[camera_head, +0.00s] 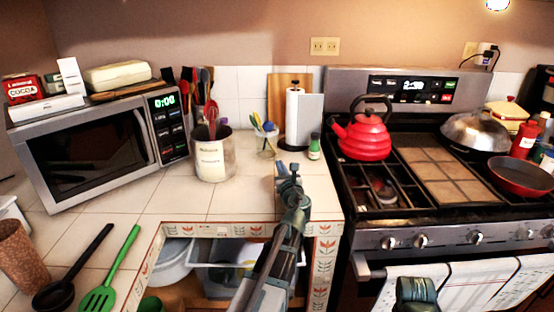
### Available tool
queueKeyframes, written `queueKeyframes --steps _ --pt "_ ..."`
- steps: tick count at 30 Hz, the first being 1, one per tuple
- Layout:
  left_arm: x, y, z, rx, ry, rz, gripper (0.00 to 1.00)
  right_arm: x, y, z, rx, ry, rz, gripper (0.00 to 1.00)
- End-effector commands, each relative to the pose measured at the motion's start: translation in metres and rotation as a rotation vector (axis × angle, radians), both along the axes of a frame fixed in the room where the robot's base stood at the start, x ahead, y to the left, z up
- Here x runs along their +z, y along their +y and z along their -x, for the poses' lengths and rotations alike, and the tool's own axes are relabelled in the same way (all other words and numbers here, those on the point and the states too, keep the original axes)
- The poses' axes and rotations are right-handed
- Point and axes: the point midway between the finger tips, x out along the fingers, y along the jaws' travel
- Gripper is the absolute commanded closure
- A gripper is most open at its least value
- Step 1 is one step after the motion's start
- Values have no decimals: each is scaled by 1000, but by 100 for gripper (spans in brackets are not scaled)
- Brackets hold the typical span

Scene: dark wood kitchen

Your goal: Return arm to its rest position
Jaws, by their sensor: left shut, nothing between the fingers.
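My left arm reaches up from the bottom middle of the head view. Its gripper (284,168) is over the tiled counter (235,200), near the counter's right end beside the stove. The gripper is shut, and nothing shows held in it. It appears small and end-on, so its height above the tiles is hard to judge. A dark rounded part at the bottom right, in front of the oven towels, looks like a piece of my right arm. No right gripper fingers show.
A utensil crock (214,158), a paper towel holder (303,118) and a small green bottle (314,146) stand behind the left gripper. The microwave (97,145) is at left. A red kettle (366,136) sits on the stove (425,170). Below the counter is an open drawer (215,254).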

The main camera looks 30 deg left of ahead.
Motion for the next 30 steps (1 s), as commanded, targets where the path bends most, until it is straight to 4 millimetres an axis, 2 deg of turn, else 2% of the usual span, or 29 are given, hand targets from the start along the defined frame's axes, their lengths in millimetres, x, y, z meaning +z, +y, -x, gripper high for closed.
queueKeyframes --steps 1,6,20,23,30 --pt "0 -7 9 -2 0 0 100 0 0 0 0 0 0 19" --pt "0 -18 20 0 0 0 100 0 0 0 0 0 0 19" --pt "1 -21 23 0 0 0 100 1 0 0 0 0 0 19" --pt "13 -21 23 0 0 0 100 13 0 0 0 0 0 19" --pt "57 -21 23 0 0 0 100 57 0 0 0 0 0 19"
